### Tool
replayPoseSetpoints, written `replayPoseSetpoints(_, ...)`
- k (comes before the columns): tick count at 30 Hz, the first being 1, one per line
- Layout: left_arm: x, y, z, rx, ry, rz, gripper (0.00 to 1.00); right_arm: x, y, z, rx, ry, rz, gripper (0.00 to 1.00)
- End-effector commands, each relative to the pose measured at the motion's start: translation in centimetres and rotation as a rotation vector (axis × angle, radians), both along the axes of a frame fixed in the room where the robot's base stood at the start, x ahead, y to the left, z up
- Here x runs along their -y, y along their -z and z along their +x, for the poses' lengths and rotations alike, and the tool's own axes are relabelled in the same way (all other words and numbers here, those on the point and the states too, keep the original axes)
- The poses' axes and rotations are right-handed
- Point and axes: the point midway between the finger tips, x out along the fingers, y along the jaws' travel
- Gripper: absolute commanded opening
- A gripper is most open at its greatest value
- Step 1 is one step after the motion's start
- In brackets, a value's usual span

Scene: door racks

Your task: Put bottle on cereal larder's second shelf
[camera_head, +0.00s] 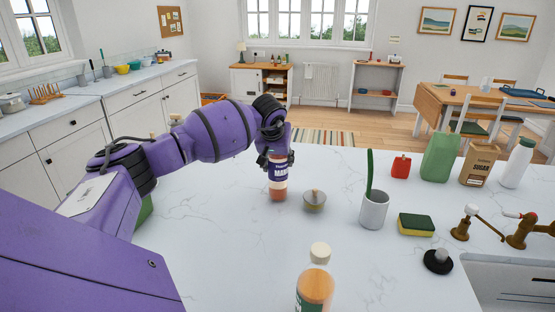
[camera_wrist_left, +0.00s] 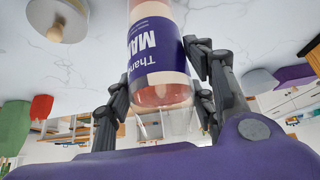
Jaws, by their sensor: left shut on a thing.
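My left gripper (camera_head: 277,160) is above the white counter, shut on a clear bottle (camera_head: 278,186) with pink contents and a purple label. The bottle is roughly upright, its upper part hidden by the gripper; I cannot tell whether its base touches the counter. In the left wrist view, the bottle (camera_wrist_left: 155,45) is between the two fingers of the left gripper (camera_wrist_left: 165,105), its printed label facing the camera. A second bottle (camera_head: 315,288) with orange contents stands at the front. I cannot identify the cereal larder in these views. My right gripper is not in view.
A small lidded bowl (camera_head: 314,201) is just right of the held bottle. Farther right are a white cup (camera_head: 374,212), a sponge (camera_head: 416,224), a brass tap (camera_head: 520,230) and a sink. A wooden cabinet (camera_head: 262,84) and small shelf unit (camera_head: 376,86) stand across the room.

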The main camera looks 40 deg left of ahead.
Motion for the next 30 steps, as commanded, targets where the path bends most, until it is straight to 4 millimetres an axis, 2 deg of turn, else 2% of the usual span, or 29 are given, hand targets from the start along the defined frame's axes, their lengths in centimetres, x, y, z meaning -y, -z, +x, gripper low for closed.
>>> replayPoseSetpoints(4, 0.0, -0.3, 0.1, 0.005, 0.0, 0.0, 0.03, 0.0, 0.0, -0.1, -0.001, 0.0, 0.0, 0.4)
replayPoseSetpoints(9, 0.0, 0.3, 0.1, 0.003, 0.0, 0.0, 0.03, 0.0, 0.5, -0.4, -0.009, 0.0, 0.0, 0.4)
replayPoseSetpoints(10, 0.0, 0.4, 0.0, -0.001, -0.001, -0.001, 0.54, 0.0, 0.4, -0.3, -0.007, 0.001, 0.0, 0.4)
replayPoseSetpoints(13, 0.0, 0.3, 0.0, 0.001, 0.0, -0.001, 0.67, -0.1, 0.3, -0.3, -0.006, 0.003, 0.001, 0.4)
replayPoseSetpoints(23, 0.0, 0.2, 0.0, 0.001, 0.0, -0.001, 0.69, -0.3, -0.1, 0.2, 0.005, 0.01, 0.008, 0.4)
replayPoseSetpoints(30, 0.5, -2.3, -1.1, 0.002, 0.002, 0.004, 0.69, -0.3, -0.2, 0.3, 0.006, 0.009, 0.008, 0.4)
